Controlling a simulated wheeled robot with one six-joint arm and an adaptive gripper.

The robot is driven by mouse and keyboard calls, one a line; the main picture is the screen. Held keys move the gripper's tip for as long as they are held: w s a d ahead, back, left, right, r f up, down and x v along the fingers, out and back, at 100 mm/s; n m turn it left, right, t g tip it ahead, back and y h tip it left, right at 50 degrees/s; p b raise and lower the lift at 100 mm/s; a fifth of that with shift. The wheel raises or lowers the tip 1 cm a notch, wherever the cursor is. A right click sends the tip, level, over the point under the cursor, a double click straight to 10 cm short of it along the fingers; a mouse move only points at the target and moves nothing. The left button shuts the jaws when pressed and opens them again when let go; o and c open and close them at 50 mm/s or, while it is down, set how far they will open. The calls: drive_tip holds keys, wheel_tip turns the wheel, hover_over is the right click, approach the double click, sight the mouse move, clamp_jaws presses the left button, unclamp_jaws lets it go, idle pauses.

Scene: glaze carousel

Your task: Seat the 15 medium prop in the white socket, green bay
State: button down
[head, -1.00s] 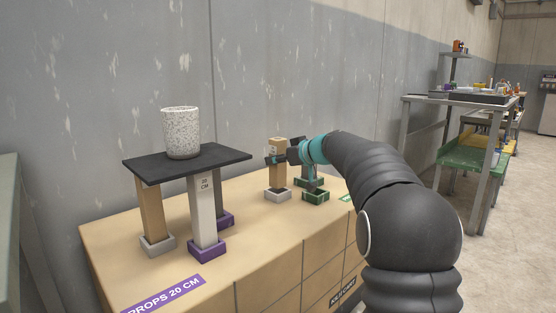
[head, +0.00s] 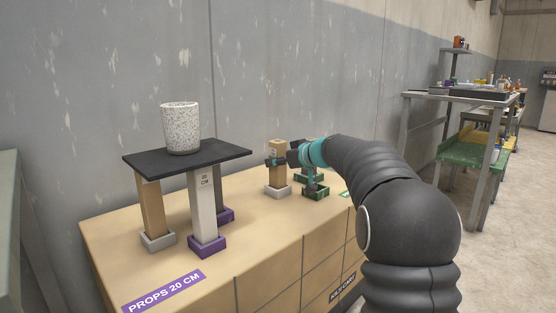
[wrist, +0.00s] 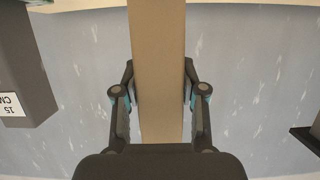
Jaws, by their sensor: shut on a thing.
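My gripper (head: 278,160) is shut on a tan wooden prop (head: 278,175). In the wrist view the tan prop (wrist: 157,70) runs upright between the two fingers. In the head view its foot is at the white socket (head: 278,191) on the right part of the tan cabinet top. The prop looks upright over or in that socket; I cannot tell whether it is fully down. A dark grey prop (wrist: 25,65) labelled 15 CM stands left in the wrist view.
On the left of the cabinet top (head: 262,222), a black board (head: 225,154) rests on several props in white and purple sockets. A speckled cup (head: 181,128) stands on it. The grey wall is close behind. A bench (head: 450,97) stands farther right.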

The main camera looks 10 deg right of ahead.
drive_tip(key=shift+f, duration=0.9)
drive_tip(key=c, duration=0.6)
unclamp_jaws()
drive_tip(key=shift+s, duration=0.1)
drive_tip(key=v, duration=1.1)
drive_tip(key=shift+s+d+r, duration=0.15)
drive_tip(key=shift+s+d, duration=0.05)
drive_tip(key=shift+s, duration=0.1)
